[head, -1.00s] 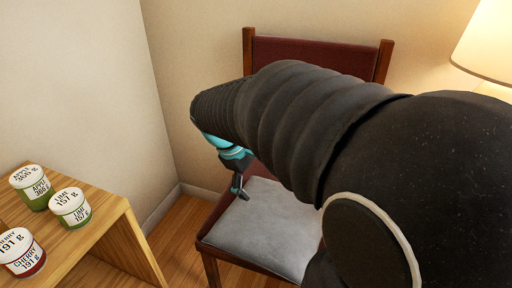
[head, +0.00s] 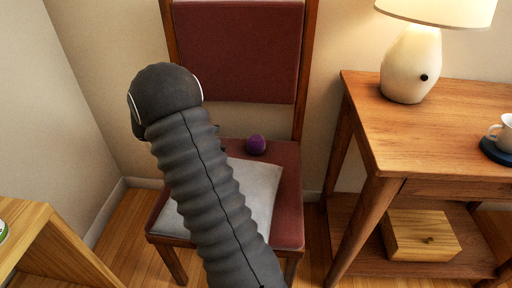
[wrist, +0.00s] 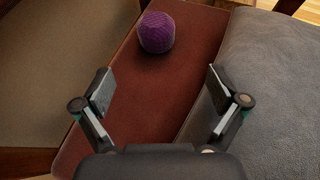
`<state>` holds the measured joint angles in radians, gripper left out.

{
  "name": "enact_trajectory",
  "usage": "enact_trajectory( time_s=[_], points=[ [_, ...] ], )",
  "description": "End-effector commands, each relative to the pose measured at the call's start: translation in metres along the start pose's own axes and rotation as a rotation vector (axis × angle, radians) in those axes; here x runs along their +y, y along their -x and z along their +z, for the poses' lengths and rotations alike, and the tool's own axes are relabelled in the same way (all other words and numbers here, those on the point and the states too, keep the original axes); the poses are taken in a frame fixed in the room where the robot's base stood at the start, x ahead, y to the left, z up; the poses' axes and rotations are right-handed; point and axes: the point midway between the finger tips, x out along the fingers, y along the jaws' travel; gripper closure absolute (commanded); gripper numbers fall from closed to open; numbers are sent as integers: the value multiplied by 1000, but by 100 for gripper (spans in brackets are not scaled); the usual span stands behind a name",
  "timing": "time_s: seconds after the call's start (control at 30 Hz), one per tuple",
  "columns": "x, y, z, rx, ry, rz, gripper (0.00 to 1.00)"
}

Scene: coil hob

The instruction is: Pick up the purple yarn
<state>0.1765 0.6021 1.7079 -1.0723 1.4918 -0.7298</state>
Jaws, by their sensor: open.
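The purple yarn (head: 256,144) is a small round ball on the red seat of the wooden chair (head: 289,200), near the backrest and behind the grey cushion (head: 262,182). In the wrist view the yarn (wrist: 156,32) lies ahead of my gripper (wrist: 162,88), a little left of the middle between the fingertips. My gripper is open and empty, with the yarn beyond its fingers and apart from them. In the head view my arm hides the gripper almost wholly.
The chair's red backrest (head: 238,50) rises behind the yarn. A wooden side table (head: 440,125) stands to the right with a lamp (head: 411,65) and a cup (head: 502,133); a wooden box (head: 420,235) is on its lower shelf. Another wooden table (head: 30,225) is at left.

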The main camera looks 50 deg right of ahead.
Motion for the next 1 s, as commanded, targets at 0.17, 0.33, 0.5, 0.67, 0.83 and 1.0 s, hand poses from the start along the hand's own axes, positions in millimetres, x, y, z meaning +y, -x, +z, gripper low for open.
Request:
enact_trajectory(
  time_s=[0.17,0.33,0.5,0.67,0.83,1.0],
  points=[
    [8,-11,-7,-36,33,-2,4],
    [8,-35,-6,-39,36,-5,4],
    [8,-66,-5,-38,36,-4,4],
    [8,-87,-5,-38,35,-2,4],
    [8,-95,-4,-37,35,-2,4],
    [8,-106,-4,-37,35,-3,4]
  ],
)
